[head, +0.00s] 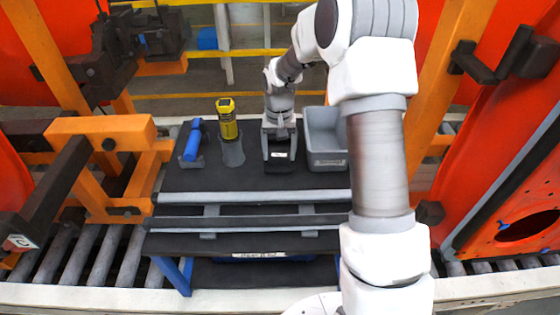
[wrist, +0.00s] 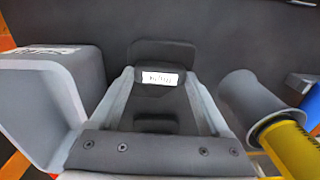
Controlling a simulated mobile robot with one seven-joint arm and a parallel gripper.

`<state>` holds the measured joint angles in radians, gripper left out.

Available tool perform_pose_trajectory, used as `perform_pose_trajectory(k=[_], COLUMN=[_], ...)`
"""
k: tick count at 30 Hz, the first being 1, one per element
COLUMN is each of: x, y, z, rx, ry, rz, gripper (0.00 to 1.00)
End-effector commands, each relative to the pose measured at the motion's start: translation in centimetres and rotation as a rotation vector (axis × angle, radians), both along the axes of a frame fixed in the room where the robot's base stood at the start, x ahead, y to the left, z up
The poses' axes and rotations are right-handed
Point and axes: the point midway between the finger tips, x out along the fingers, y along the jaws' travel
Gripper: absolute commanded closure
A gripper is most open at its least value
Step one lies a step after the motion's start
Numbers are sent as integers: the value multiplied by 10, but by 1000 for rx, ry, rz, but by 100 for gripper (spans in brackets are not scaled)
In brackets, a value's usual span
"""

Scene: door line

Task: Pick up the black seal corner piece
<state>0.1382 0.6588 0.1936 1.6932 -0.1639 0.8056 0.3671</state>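The black seal corner piece (head: 278,167) lies on the dark table top, with a small white label on it. In the wrist view the piece (wrist: 162,54) is below and ahead of my gripper, its label facing up. My gripper (head: 279,152) points down at it. In the wrist view two grey fingers (wrist: 159,77) stand apart, one on each side of the labelled part. I cannot tell whether they touch it. My gripper hides part of the piece in the head view.
A grey bin (head: 326,158) stands close to the right of the piece. A yellow tool (head: 227,120) in a grey cup (head: 232,153) and a blue tool (head: 192,143) in a holder stand left. The table front is clear. Orange fixtures (head: 100,130) flank the table.

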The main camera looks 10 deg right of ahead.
Motion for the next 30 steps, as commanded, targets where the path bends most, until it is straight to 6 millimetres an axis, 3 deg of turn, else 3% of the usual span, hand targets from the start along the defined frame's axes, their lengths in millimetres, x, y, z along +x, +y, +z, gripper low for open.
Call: perform_pose_trajectory(k=[1,6,13,16,24,30], x=[0,0,1,1,1,1], y=[0,0,0,0,0,0], z=[0,1,2,12,65,93], rx=[0,0,0,-1,0,0], ry=[0,-1,-2,-4,-6,-4], rz=[0,0,0,0,0,-1], gripper=[50,79,79,79,79,79])
